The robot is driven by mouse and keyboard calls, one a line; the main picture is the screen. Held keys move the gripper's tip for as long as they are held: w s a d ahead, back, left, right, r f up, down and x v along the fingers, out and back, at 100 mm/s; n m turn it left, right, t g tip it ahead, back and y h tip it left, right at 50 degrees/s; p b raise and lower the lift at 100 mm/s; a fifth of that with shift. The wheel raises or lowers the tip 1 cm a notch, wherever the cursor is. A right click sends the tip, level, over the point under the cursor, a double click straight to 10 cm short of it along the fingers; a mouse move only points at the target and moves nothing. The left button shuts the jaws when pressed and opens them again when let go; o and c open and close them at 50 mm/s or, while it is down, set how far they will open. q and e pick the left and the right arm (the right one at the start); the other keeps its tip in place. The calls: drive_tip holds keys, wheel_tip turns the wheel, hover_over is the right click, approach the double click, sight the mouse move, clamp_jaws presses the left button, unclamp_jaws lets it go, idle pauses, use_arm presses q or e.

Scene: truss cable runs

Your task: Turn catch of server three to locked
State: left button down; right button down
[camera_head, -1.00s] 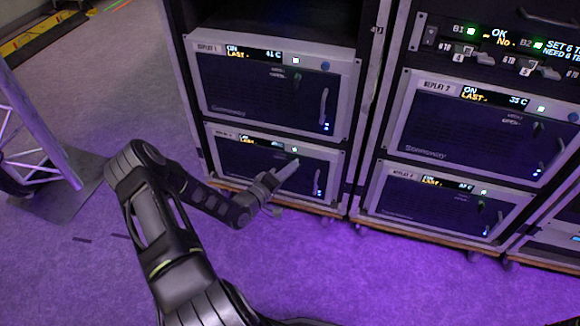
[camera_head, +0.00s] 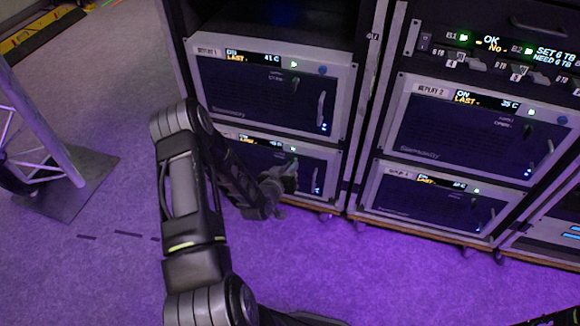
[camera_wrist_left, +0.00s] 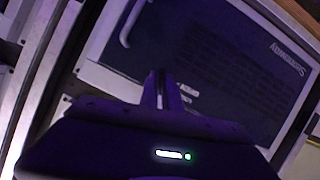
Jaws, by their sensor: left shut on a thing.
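The lower left server (camera_head: 307,163) has a dark front in a pale frame, with a lit display and a handle (camera_head: 315,180) on its right. Its label is too small to read in the head view. My left gripper (camera_head: 287,176) is at the upper middle of this front, shut on the catch. The catch itself is mostly hidden by the fingers, so I cannot tell its angle. In the left wrist view the closed fingers (camera_wrist_left: 160,88) reach the dark server front (camera_wrist_left: 225,60), beside small pale lettering (camera_wrist_left: 188,92).
Replay 1 (camera_head: 240,95) stands directly above, with its own catch and handle. Replay 2 (camera_head: 450,135) and another server (camera_head: 420,200) fill the right rack. A truss stand base (camera_head: 75,185) is at the left. The purple floor in front is clear.

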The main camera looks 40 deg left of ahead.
use_arm(q)
drive_tip(key=shift+d+m+y, duration=0.1)
drive_tip(key=shift+m+y, duration=0.6)
drive_tip(key=shift+m, duration=0.4)
drive_tip(key=shift+g, duration=0.3)
drive_tip(key=c, duration=1.6)
unclamp_jaws()
drive_tip(key=shift+o, duration=0.2)
drive_tip(key=p+v, duration=0.1)
drive_tip(key=v, duration=0.6)
drive_tip(key=shift+s+d+p, duration=0.2)
drive_tip(key=shift+s+p, duration=0.15)
drive_tip(key=shift+p, duration=0.05)
